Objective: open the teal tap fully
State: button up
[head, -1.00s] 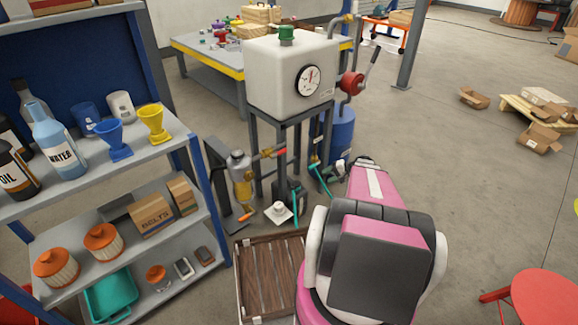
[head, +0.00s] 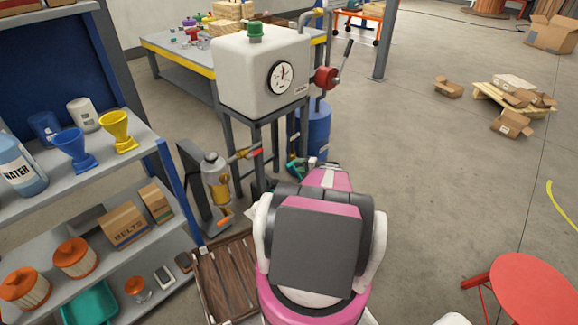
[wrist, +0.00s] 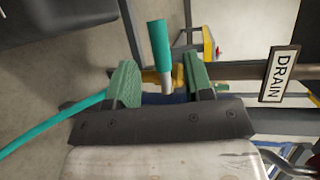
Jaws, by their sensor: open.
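The teal tap's lever (wrist: 160,45) points up in the wrist view, above a brass-coloured body (wrist: 151,77) partly hidden behind my gripper. My gripper (wrist: 162,86) is open, with one green-padded finger on each side of the lever's lower end. I see gaps on both sides; whether either pad touches it I cannot tell. In the head view a small teal part (head: 292,170) shows low under the tank, just beyond my pink arm. My gripper cannot be made out there.
A teal hose (wrist: 50,125) runs off left in the wrist view, and a DRAIN sign (wrist: 279,73) hangs at right. The white tank (head: 242,85) stands on a dark frame. A shelf unit (head: 60,215) is at left; open floor lies right.

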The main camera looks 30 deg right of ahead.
aim_at(290, 164)
jog(key=shift+x, duration=2.75)
grip_shut()
